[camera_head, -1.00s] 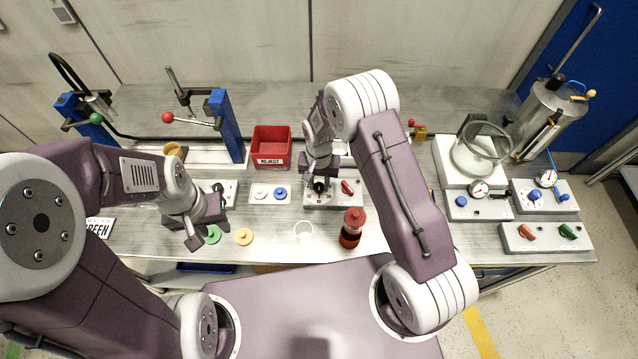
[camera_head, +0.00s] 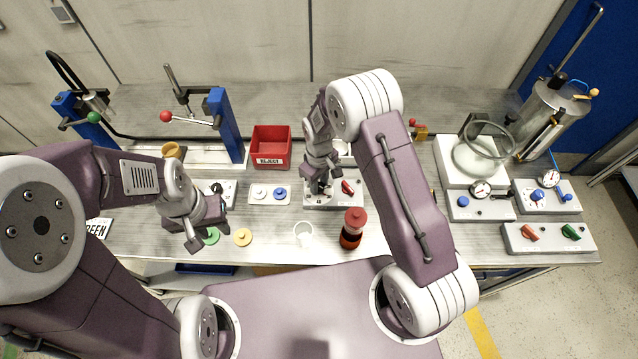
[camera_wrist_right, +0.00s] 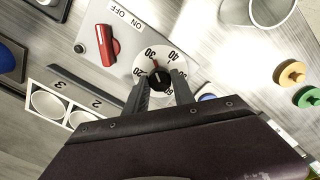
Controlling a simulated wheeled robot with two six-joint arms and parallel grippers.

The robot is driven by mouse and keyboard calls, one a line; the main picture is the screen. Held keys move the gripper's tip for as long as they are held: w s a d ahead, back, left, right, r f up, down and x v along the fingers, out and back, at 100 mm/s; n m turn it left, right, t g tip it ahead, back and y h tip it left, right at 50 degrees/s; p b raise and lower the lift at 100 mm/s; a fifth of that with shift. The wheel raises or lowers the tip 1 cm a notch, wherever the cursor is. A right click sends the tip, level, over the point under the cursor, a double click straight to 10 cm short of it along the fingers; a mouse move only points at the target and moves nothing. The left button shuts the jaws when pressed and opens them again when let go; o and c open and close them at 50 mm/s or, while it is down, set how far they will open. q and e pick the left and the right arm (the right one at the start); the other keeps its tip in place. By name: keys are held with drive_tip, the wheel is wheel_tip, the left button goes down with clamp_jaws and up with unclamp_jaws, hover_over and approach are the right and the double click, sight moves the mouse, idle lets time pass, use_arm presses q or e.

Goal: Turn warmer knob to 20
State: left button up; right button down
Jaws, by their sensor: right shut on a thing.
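The warmer knob (camera_wrist_right: 159,79) is black with a red pointer on a white dial. In the right wrist view the pointer is close to the 30 mark, and 40 is to its right. The knob sits on a grey panel (camera_wrist_right: 100,32) that also has a red switch (camera_wrist_right: 112,45) marked ON and OFF. My right gripper (camera_wrist_right: 160,88) is shut on the knob, one finger on each side. In the head view the right gripper (camera_head: 320,186) hides most of the dial. My left gripper (camera_head: 207,236) is open and empty above the front left of the bench.
A red reject bin (camera_head: 271,147) stands behind the panels. A red-capped bottle (camera_head: 354,228) and a white cup (camera_head: 304,235) stand in front. Green and yellow discs (camera_head: 243,237) lie nearby.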

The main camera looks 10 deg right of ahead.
drive_tip(key=n, duration=1.2)
drive_tip(key=shift+w+r+n+b, duration=0.1)
drive_tip(key=shift+n+b, duration=0.2)
idle(0.3)
drive_tip(key=c, duration=1.1)
unclamp_jaws()
drive_tip(key=shift+o, duration=0.2)
wheel_tip(320, 180, up, 9)
drive_tip(key=b, duration=0.1)
